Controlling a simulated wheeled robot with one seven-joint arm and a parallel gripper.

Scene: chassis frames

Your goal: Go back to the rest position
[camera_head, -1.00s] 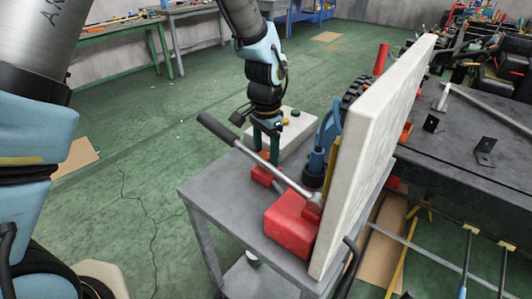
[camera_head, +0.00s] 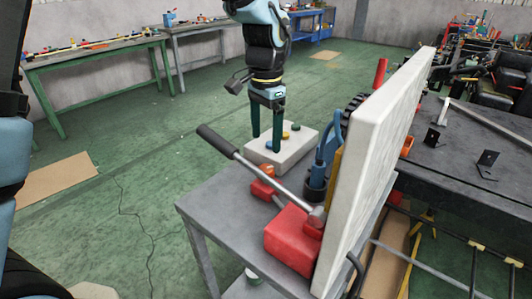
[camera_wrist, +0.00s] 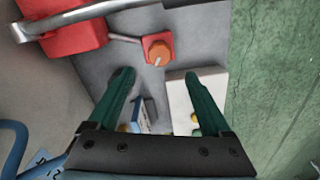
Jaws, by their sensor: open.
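My gripper (camera_head: 267,143) has two green fingers that point down, and they are apart with nothing between them. It is above the small grey cart, in front of the white button box (camera_head: 296,146) in the head view. In the wrist view my gripper (camera_wrist: 158,77) shows its fingers spread at the frame's middle. The red block with an orange knob (camera_wrist: 157,48) lies beyond the fingertips there, apart from them. A red box (camera_head: 291,240) with a long dark-handled lever (camera_head: 217,140) stands on the cart, below and nearer than my gripper.
The grey cart (camera_head: 215,205) has a bare near-left top. An upright white panel (camera_head: 372,150) stands along its right side, with a blue tool (camera_head: 325,150) beside it. A dark workbench (camera_head: 460,160) is behind the panel. Open green floor (camera_head: 190,130) lies to the left.

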